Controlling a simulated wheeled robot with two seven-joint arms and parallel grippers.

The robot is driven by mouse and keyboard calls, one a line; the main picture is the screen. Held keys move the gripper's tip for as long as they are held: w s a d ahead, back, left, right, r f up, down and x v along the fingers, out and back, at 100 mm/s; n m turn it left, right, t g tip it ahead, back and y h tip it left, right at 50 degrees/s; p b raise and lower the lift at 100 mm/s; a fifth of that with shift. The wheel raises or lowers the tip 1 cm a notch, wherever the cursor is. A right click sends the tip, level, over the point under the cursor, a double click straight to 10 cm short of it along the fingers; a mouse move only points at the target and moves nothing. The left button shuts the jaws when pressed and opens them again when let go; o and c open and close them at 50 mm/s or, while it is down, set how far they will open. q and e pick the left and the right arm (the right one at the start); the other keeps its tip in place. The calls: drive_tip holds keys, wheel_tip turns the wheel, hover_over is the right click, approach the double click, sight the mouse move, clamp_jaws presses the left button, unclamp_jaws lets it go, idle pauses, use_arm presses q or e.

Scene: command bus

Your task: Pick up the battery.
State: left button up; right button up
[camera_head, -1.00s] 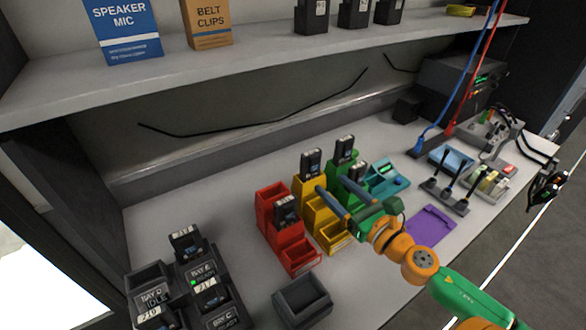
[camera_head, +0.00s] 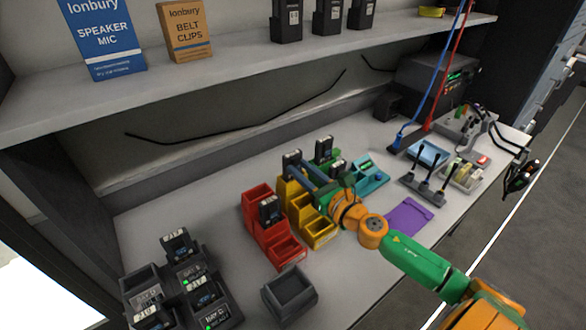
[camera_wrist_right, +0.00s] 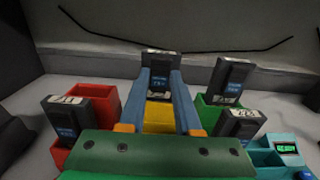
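Several black batteries stand in coloured bins. One battery (camera_head: 292,162) is upright in the back yellow bin (camera_head: 286,189); in the right wrist view this battery (camera_wrist_right: 160,66) is straight ahead. My right gripper (camera_head: 312,170) reaches in from the right. Its two blue fingers (camera_wrist_right: 166,80) are apart, with tips close at the battery's two sides; contact cannot be told. Another battery (camera_head: 268,209) stands in the red bin (camera_head: 257,194), and two more, a rear one (camera_head: 323,148) and a front one (camera_head: 337,167), are in the green bins. My left gripper is not in view.
A black charger (camera_head: 205,294) holding batteries is at lower left, beside an empty grey bin (camera_head: 289,292). A purple mat (camera_head: 409,215), a teal device (camera_head: 370,171) and hanging blue and red cables (camera_head: 429,100) are to the right. A shelf (camera_head: 225,62) overhangs the back.

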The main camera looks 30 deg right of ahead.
clamp_jaws()
drive_tip(key=shift+r, duration=0.4)
drive_tip(key=s+d+r+p, duration=0.2)
drive_tip(key=s+r+p, duration=0.3)
drive_tip(key=s+r, duration=0.7)
drive_tip(key=shift+s+p, duration=0.35)
drive_tip(key=shift+s, duration=0.55)
